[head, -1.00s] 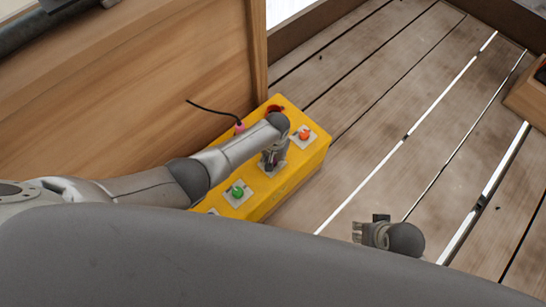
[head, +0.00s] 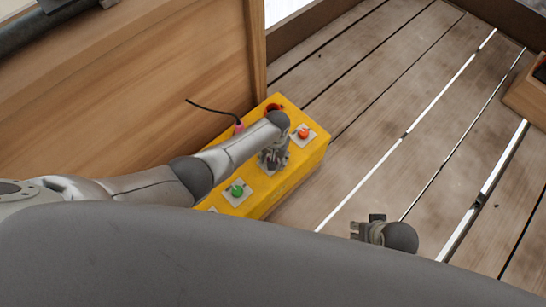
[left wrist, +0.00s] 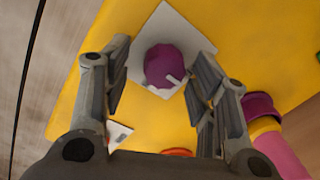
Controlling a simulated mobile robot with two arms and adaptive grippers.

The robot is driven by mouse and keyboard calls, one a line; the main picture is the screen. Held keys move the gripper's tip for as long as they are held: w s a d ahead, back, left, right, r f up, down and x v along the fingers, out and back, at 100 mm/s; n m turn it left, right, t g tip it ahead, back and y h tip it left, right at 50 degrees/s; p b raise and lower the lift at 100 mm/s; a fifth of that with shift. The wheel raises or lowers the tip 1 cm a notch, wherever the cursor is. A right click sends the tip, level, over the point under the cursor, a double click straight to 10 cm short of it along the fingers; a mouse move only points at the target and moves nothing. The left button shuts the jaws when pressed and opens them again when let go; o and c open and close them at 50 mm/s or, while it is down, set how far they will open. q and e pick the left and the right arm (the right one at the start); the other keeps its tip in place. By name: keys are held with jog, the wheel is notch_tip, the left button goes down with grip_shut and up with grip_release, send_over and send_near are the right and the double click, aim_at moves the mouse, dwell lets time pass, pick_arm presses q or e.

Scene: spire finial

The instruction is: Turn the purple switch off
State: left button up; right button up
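The purple switch (left wrist: 162,66) is a round knob with a small pale mark, on a white square plate (left wrist: 190,33) on the yellow box (head: 292,182). In the left wrist view, my left gripper (left wrist: 160,60) is open, with one finger on each side of the knob and visible gaps between. In the head view my left gripper (head: 272,160) points down at the box top and largely hides the purple switch. My right gripper (head: 358,230) is away from the box, over the deck; its finger opening is too small to judge.
The box also carries a green switch (head: 238,190) and an orange-red switch (head: 304,132). A pink plug (head: 239,127) with a black cable is at the box's back edge, beside a wooden panel (head: 130,95). The slatted deck (head: 390,120) to the right is mostly clear.

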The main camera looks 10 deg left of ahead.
pick_arm(q)
jog(key=shift+a, duration=0.1)
jog(key=shift+r, duration=0.1)
notch_tip(320, 180, up, 12)
jog(key=shift+d, duration=0.3)
dwell(0.5)
jog(key=shift+s, duration=0.1)
